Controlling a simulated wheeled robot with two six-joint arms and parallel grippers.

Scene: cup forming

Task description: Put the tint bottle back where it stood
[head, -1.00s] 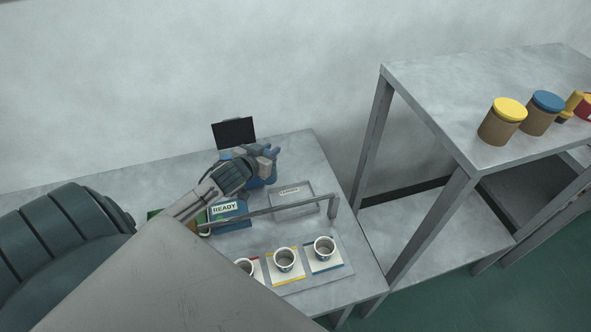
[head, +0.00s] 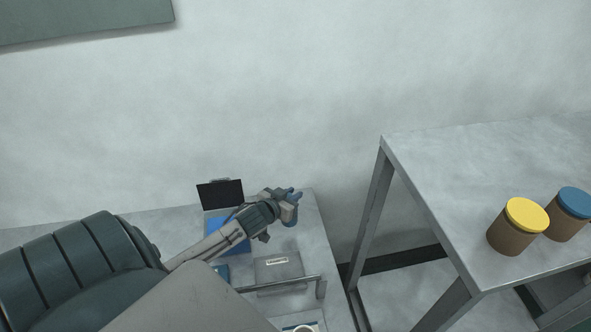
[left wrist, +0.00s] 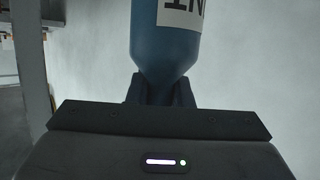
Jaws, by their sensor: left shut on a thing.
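The tint bottle (left wrist: 165,45) is blue with a white label; only part of its lettering shows. In the head view the gripper is above the back right part of the bench, and only small blue parts of the bottle (head: 294,195) show. The bottle looks clear of the bench. My right gripper is not in view.
A raised black panel (head: 220,194) stands left of the gripper, with a blue surface (head: 231,234) before it. A grey labelled tray (head: 279,268) lies below, behind a metal rail (head: 300,284). Yellow-lidded (head: 517,228) and blue-lidded (head: 567,216) jars stand on the right table (head: 450,180).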

